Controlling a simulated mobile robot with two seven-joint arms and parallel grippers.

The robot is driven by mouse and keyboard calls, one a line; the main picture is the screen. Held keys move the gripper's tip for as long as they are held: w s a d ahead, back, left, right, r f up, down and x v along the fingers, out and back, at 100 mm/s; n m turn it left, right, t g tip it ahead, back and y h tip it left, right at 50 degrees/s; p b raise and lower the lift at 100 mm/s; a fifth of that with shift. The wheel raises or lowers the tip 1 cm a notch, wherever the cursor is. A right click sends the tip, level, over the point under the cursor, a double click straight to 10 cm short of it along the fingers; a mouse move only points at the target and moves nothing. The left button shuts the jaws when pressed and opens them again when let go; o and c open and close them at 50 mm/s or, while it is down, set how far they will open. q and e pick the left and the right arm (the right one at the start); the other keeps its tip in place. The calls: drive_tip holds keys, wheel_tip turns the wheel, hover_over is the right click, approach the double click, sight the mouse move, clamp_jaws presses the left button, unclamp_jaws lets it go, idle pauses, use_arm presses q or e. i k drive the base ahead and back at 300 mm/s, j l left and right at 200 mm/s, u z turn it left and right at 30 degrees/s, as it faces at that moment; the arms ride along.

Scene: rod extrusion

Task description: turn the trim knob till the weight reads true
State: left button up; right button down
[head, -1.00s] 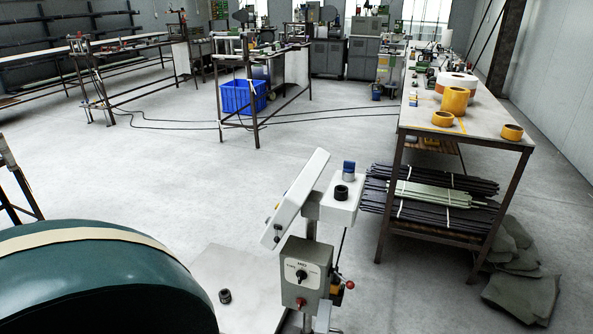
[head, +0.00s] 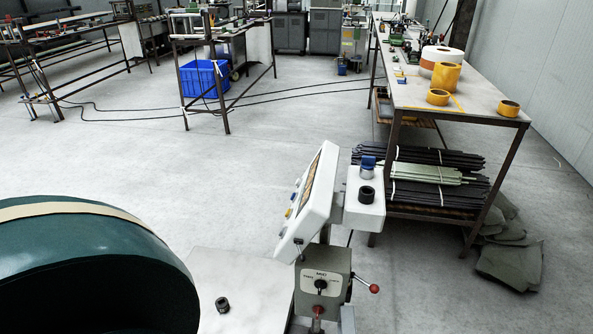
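A tilted white panel (head: 312,197) stands at lower centre. Its face is seen almost edge-on, with small coloured parts on it, and no weight reading can be made out. Below it a grey control box (head: 322,270) carries a black rotary knob (head: 320,285) with lettering too small to read and a red button (head: 317,312). I cannot tell which control is the trim knob. A white bracket (head: 364,213) beside the panel bears a black ring-like part (head: 366,194) and a blue part (head: 367,165). Neither of my grippers is in view.
A pale flat plate (head: 245,285) bears a small black cylinder (head: 222,304). A large dark green drum (head: 90,270) fills the lower left. A red-tipped lever (head: 373,289) juts right of the box. A workbench (head: 480,108) stands at right. The middle floor is clear.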

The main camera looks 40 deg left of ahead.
sight(318, 309)
drive_tip(key=j, duration=1.15)
drive_tip(key=k+j+z, duration=0.1)
drive_tip(key=j, duration=1.05)
